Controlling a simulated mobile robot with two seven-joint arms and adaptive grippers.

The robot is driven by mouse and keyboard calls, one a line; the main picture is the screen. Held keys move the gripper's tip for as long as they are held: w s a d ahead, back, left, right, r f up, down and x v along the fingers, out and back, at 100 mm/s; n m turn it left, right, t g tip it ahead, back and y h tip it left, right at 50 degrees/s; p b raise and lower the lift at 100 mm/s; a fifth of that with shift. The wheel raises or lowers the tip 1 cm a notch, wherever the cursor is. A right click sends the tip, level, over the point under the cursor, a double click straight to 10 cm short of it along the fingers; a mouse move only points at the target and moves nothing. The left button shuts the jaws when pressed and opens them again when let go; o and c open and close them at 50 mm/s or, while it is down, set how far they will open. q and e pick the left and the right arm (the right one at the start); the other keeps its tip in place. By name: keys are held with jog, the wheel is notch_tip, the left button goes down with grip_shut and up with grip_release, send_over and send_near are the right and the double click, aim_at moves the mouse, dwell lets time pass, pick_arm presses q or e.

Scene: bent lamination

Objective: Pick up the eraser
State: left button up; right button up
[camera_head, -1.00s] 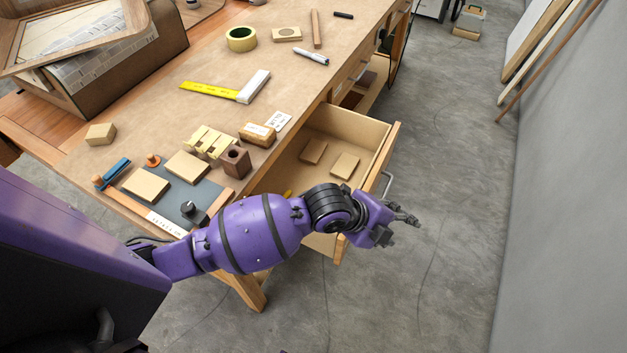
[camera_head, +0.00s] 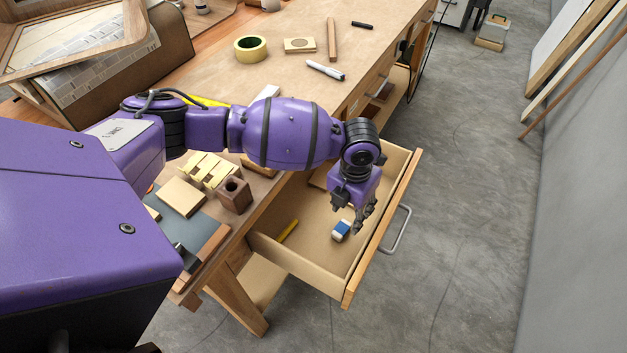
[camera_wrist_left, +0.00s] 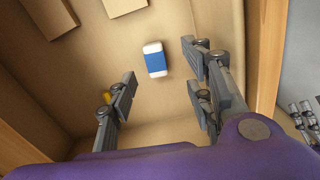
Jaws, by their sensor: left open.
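The eraser (camera_head: 341,231) is a small white block with a blue band, lying on the floor of the open drawer (camera_head: 318,262). In the left wrist view the eraser (camera_wrist_left: 155,59) lies ahead of the fingertips, between the lines of the two fingers. My left gripper (camera_head: 361,219) points down over the drawer, close beside the eraser in the head view. Its fingers (camera_wrist_left: 160,82) are apart with nothing between them, and the eraser is not gripped.
A yellow object (camera_head: 288,231) lies in the drawer's left part. Wooden blocks (camera_wrist_left: 48,17) lie at the drawer's far end. The drawer's front panel and handle (camera_head: 397,230) stand on the right. Tape (camera_head: 250,48) and a marker (camera_head: 325,70) lie on the bench.

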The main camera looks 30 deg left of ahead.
aim_at(343, 227)
pick_arm(q)
jog(key=shift+s+a+f, duration=0.25)
jog(key=shift+a+f, duration=0.25)
notch_tip(343, 227, down, 7)
jog(key=shift+r, duration=0.1)
jog(key=shift+w, duration=0.1)
grip_shut()
notch_tip(343, 227, up, 10)
dwell(0.5)
